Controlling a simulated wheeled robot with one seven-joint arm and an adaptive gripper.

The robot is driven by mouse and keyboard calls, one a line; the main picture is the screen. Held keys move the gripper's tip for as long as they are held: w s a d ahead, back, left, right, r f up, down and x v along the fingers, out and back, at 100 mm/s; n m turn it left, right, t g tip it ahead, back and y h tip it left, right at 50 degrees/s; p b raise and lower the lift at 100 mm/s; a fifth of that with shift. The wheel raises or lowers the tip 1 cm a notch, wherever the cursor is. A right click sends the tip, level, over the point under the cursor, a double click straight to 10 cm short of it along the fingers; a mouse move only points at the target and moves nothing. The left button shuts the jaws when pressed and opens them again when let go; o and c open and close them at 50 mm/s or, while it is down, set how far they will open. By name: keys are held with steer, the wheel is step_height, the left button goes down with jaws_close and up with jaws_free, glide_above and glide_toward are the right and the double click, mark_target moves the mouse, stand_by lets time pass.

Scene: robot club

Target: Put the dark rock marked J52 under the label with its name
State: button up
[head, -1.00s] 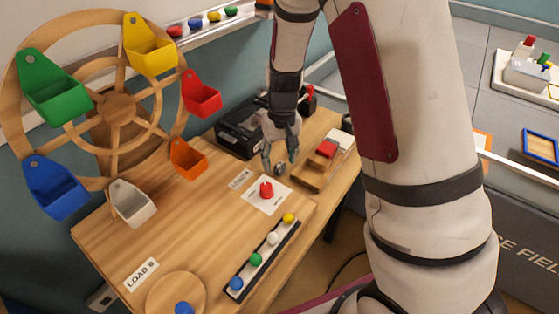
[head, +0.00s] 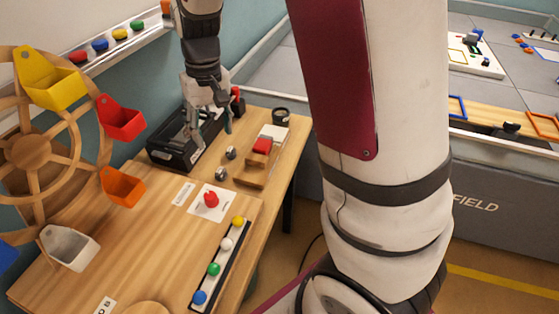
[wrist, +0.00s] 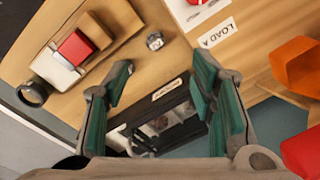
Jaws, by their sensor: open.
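Two small dark grey, rock-like pieces lie on the wooden table in the head view: one nearer the back (head: 231,153) and one nearer the front (head: 220,173). One piece with a pale mark shows in the wrist view (wrist: 155,41); I cannot read J52 on either. My gripper (head: 208,138) is open and empty above the black case (head: 168,152), apart from both pieces. In the wrist view the case lies beyond and between my fingers (wrist: 163,66). A small white label (wrist: 167,90) is on the case, its text unreadable. Greyish contents inside it are unclear.
A wooden block with a red button (head: 262,146) and a dark ring-like cup (head: 281,114) stand right of the pieces. A red knob on a white card (head: 211,200), a LOAD A label (head: 183,194) and a ball rack (head: 222,265) are in front. The bucket wheel (head: 35,150) stands left.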

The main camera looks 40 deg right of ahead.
steer(key=s+r+t, duration=0.1)
steer(key=s+r, duration=0.4)
steer(key=s, duration=0.8)
steer(key=s+r+t, duration=0.1)
steer(key=s+r, duration=0.5)
steer(key=s, duration=0.7)
steer(key=shift+s+a+r+h, duration=0.15)
steer(key=shift+s+r+h, duration=0.05)
steer(key=shift+s+h, duration=0.1)
steer(key=shift+o, duration=0.4)
steer(key=shift+s, duration=0.35)
steer(key=m+g+h+p, duration=0.2)
steer(key=m+p, duration=0.3)
steer(key=m, duration=1.3)
glide_above(219, 171)
steer(key=f, duration=2.1)
steer(key=shift+w+a, duration=0.15)
steer(key=shift+w, duration=0.25)
steer(key=shift+s+d+f, duration=0.1)
steer(key=shift+s+f, duration=0.1)
steer(key=shift+f, duration=1.25)
steer(key=shift+s+d+f, duration=0.1)
steer(key=shift+s+f, duration=0.1)
steer(key=shift+f, duration=1.2)
